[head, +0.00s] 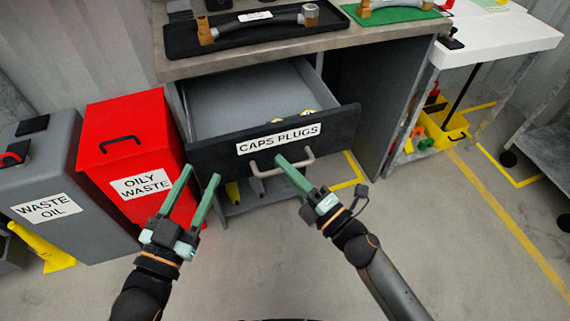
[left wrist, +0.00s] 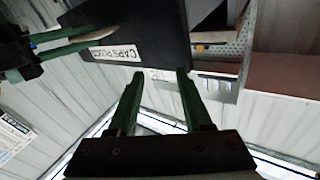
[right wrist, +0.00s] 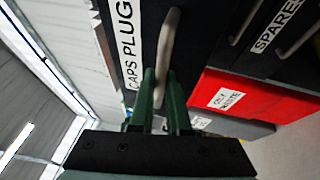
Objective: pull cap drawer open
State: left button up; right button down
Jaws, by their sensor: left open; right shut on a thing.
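The drawer labelled CAPS PLUGS (head: 215,154) is pulled out from under the bench, and its grey inside shows with small brass-coloured pieces near the front right. Its handle (head: 262,174) is a pale bar below the label. My left gripper (head: 201,177) is open and empty in front of the drawer's left part. The left wrist view shows its spread fingers (left wrist: 160,78) with the drawer front (left wrist: 160,40) beyond.
A red OILY WASTE bin (head: 125,130) stands close left of the drawer, with a grey WASTE OIL bin (head: 50,180) beside it. The bench top (head: 230,65) holds a black tray (head: 240,42) with a hose. Floor in front is mostly clear.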

dwell(0.3)
jog(key=c, duration=0.9)
grip_release()
jog(key=shift+s+d, duration=0.1)
jog(key=v, duration=1.2)
jog(key=shift+s+f, duration=0.1)
jog(key=shift+s, duration=0.05)
